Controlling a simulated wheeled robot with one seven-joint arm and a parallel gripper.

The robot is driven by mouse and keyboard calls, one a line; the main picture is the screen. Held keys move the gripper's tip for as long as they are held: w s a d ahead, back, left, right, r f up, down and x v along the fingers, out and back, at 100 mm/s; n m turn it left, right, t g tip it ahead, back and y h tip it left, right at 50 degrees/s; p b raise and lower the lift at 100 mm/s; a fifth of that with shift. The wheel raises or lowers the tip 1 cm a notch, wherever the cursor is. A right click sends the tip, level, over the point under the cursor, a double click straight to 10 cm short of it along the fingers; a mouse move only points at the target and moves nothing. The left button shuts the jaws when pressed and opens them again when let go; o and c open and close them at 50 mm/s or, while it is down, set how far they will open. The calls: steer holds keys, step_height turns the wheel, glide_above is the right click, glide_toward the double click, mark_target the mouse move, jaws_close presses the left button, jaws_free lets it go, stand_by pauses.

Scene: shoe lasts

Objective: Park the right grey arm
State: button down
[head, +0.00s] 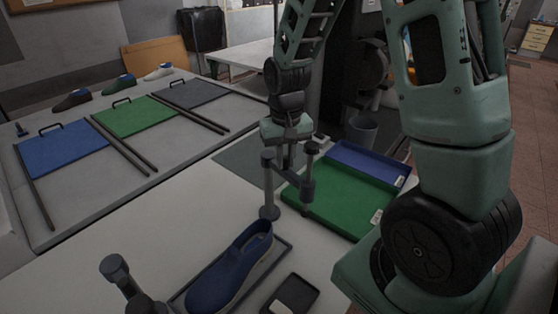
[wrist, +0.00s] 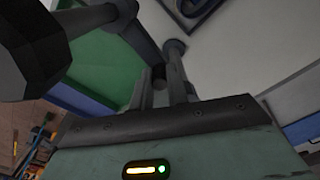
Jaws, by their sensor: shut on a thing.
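The right grey arm (head: 307,189) is a dark grey piece of upright rods with rounded caps, standing at the far edge of the white table. My gripper (head: 287,160) points down from above and is shut on it. In the wrist view my gripper (wrist: 160,80) has its fingers close together by grey rods and a round cap, part of the right grey arm (wrist: 105,15). The exact grip spot is partly hidden. A similar left grey arm (head: 122,280) stands at the near left of the blue shoe (head: 230,267), which lies in a dark tray (head: 283,249).
A green tray (head: 335,208) and a blue tray (head: 370,165) lie just right of my gripper. A small black tray (head: 290,294) lies beside the shoe. A side table at left holds blue, green and grey panels (head: 65,148) with dark rails. Bare white tabletop (head: 195,205) lies left of the shoe.

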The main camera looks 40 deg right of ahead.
steer(key=shift+w+d+n, duration=0.1)
steer(key=shift+d+n, duration=0.65)
steer(key=shift+n, duration=0.45)
steer(key=c, duration=1.4)
jaws_free()
steer(key=shift+o, duration=0.2)
step_height(320, 180, up, 18)
steer(key=b, duration=0.2)
steer(key=shift+f+b, duration=0.25)
steer(key=shift+b, duration=0.15)
